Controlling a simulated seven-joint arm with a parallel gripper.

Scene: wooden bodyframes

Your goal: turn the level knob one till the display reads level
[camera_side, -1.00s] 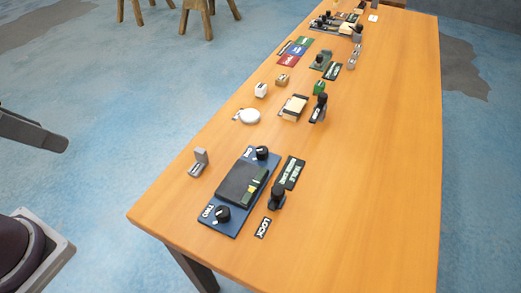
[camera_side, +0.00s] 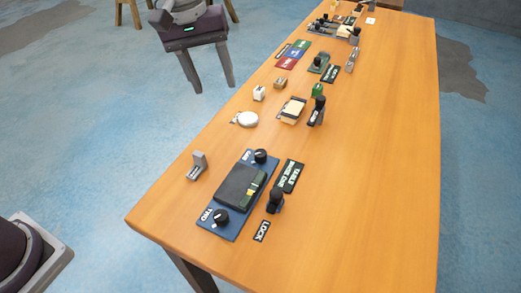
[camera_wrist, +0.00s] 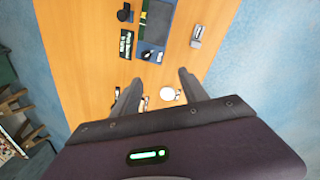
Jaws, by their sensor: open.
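The blue panel (camera_side: 233,225) lies near the table's front left. Its black knob by the label ONE (camera_side: 261,156) is at the far end, and knob TWO (camera_side: 221,216) at the near end. Between them is a dark display (camera_side: 239,184) with green and yellow marks, too small to read. In the wrist view, the panel (camera_wrist: 154,45) is at the top, with a knob (camera_wrist: 148,55) at its lower end. My gripper (camera_side: 214,87) is open and empty beyond the table's left edge, away from the panel. Its spread fingers (camera_wrist: 158,76) show in the wrist view.
The table's right side is clear.

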